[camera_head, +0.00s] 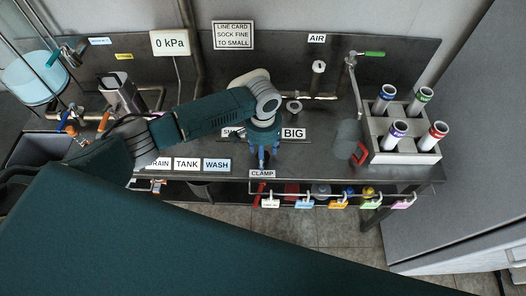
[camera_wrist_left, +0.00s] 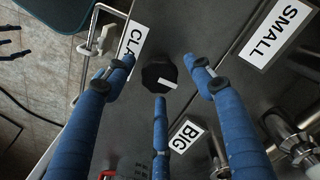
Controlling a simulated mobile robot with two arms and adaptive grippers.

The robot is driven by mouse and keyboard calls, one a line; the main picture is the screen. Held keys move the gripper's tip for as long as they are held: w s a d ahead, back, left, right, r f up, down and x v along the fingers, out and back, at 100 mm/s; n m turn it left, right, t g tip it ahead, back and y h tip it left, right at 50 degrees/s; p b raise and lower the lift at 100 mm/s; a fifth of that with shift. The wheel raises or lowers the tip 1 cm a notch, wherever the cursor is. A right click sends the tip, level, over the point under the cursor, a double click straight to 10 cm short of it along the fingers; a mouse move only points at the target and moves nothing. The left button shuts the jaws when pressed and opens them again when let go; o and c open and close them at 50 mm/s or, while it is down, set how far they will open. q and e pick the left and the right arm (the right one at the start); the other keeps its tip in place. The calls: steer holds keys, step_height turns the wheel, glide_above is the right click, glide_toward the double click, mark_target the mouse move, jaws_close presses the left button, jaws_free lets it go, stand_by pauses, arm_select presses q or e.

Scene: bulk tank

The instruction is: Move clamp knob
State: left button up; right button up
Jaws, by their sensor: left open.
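The clamp knob (camera_wrist_left: 159,75) is black with a white mark and sits on the steel panel beside the CLAMP label (camera_wrist_left: 132,40). In the left wrist view, my left gripper (camera_wrist_left: 159,66) is open, its blue fingers spread around the knob with gaps visible between. In the head view, my left gripper (camera_head: 263,157) points down at the front edge of the bench, just above the CLAMP label (camera_head: 262,173); the knob is hidden there. Dark blue finger-like parts, apparently my right gripper (camera_wrist_left: 12,42), show at the left edge of the wrist view, too partial to read.
SMALL (camera_wrist_left: 275,32) and BIG (camera_wrist_left: 186,135) labels lie near the knob, with metal pipe fittings (camera_wrist_left: 297,148) at the lower right. A rail with coloured tags (camera_head: 337,206) runs below the bench edge.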

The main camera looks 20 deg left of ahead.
arm_select(q)
steer(key=shift+f, duration=0.25)
steer(key=shift+c, duration=0.2)
steer(key=c, duration=1.1)
steer(key=shift+r, duration=0.1)
